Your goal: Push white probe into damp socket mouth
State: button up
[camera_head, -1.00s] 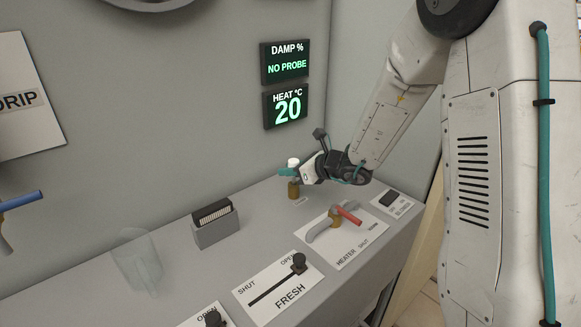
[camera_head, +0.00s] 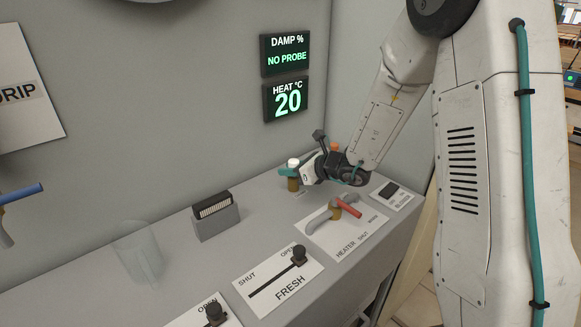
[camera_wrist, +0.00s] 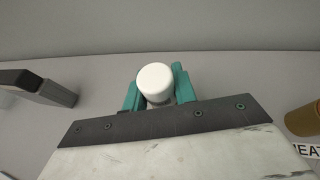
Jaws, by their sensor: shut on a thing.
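The white probe (camera_head: 293,162) is upright between the teal fingers of my gripper (camera_head: 289,171). In the wrist view, its round white top (camera_wrist: 155,78) shows between the two fingers (camera_wrist: 154,93), which are shut on it. A brass cylinder (camera_head: 293,185), which looks like the damp socket, stands on the grey ledge directly beneath the probe. The probe's lower end is hidden by the fingers, so I cannot tell whether it is in the socket mouth. The damp display (camera_head: 287,56) reads NO PROBE.
The heater lever (camera_head: 347,207) with its red handle is close to the right of my gripper. A grey holder with a dark block (camera_head: 215,215), a clear cup (camera_head: 138,252) and the FRESH slider (camera_head: 298,256) are on the ledge. The wall is close behind.

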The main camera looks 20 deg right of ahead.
jog(key=shift+f, duration=0.35)
jog(key=o, duration=1)
jog(key=shift+o, duration=0.2)
jog(key=v, duration=0.8)
jog(key=shift+w, duration=0.1)
